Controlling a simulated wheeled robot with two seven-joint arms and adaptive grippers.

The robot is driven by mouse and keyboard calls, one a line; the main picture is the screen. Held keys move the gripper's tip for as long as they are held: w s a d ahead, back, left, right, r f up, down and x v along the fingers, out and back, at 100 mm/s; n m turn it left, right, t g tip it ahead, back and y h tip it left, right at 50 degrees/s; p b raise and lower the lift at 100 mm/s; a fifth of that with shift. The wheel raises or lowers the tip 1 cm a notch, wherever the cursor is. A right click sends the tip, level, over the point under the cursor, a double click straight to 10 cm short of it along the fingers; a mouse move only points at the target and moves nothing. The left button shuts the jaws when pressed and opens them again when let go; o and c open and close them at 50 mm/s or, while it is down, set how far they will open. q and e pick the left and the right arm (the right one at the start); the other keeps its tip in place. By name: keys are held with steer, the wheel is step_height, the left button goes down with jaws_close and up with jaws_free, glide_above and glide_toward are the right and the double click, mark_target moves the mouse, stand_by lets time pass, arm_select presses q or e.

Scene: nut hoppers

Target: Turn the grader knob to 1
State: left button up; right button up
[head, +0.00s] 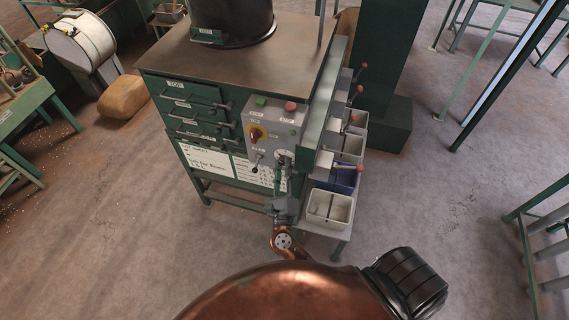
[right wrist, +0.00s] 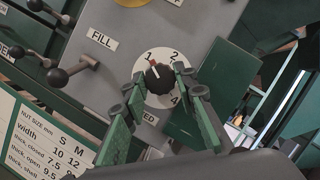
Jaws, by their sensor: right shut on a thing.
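The grader knob (right wrist: 158,77) is a black knob with a red pointer mark on a round white dial (right wrist: 148,98) with numbers; 1, 2 and 4 can be read. The red mark points up and slightly left, at about the 1. In the right wrist view my right gripper (right wrist: 160,86) has its green fingers on both sides of the knob and is shut on it. In the head view the right gripper (head: 285,174) reaches up to the dial (head: 283,156) on the grey control panel, partly hiding the knob. My left gripper is not in view.
The panel (head: 262,114) also carries a green button (head: 261,101), a red button (head: 291,106) and a red-yellow switch (head: 256,133). Levers with dark balls (right wrist: 57,77) sit to the left of the dial. Bins (head: 330,208) stand to the right of the machine.

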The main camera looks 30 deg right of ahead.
steer(key=shift+f, duration=0.1)
stand_by(0.3)
steer(key=o, duration=1.2)
steer(key=shift+c, duration=0.2)
steer(key=v, duration=1.2)
